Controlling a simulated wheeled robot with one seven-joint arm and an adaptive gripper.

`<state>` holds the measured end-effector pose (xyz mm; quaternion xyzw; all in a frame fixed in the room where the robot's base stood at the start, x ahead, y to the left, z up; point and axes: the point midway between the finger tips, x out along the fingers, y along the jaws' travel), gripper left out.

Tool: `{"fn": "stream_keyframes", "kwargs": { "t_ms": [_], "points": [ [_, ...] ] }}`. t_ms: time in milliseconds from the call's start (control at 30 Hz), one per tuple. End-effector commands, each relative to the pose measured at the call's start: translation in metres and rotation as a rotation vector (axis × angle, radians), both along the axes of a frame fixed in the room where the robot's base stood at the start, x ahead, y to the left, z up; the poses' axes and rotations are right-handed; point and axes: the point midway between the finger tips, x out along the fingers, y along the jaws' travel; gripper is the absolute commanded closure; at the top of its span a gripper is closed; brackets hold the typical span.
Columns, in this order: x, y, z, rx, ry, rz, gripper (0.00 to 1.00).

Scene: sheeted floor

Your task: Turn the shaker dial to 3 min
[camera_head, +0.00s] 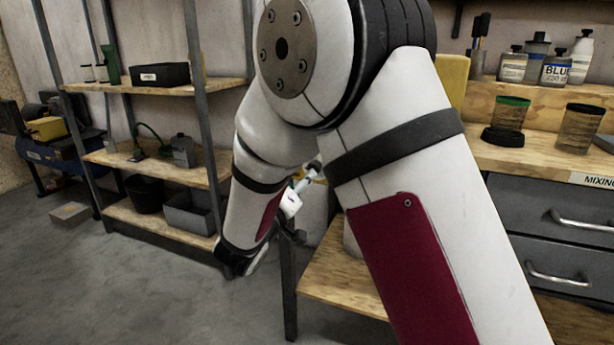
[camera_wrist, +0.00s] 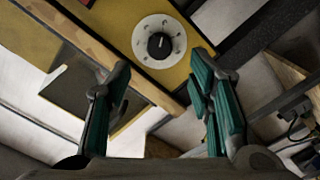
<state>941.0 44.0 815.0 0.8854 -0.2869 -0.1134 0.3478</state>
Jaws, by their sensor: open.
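The shaker dial (camera_wrist: 158,46) is a black round knob on a white disc with dark marks, set in a yellow panel (camera_wrist: 110,22) at the top of the wrist view. The marks are too small to read, and I cannot tell which one the knob points to. My gripper (camera_wrist: 160,76) is open, its green-padded fingers spread either side of and below the dial in the picture. Nothing is between them, and they appear apart from the knob. In the head view my arm covers most of the shaker; a yellow part (camera_head: 453,77) shows behind it. My fingers cannot be made out there.
A wooden workbench (camera_head: 480,155) with drawers, open jars (camera_head: 510,112) and bottles (camera_head: 558,68) stands at the right. A metal-framed shelf (camera_head: 150,88) with boxes stands at the left. The grey floor (camera_head: 180,295) at the front left is clear.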

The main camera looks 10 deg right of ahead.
Motion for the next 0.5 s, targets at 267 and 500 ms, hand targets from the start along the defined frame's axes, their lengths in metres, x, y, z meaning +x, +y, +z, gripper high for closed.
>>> {"fn": "stream_keyframes", "kwargs": {
  "t_ms": [267,500],
  "points": [
    [-0.032,0.024,0.0,0.001,0.0,0.001,0.52],
    [-0.038,0.028,0.0,0.001,0.0,0.001,0.52]
  ]
}}
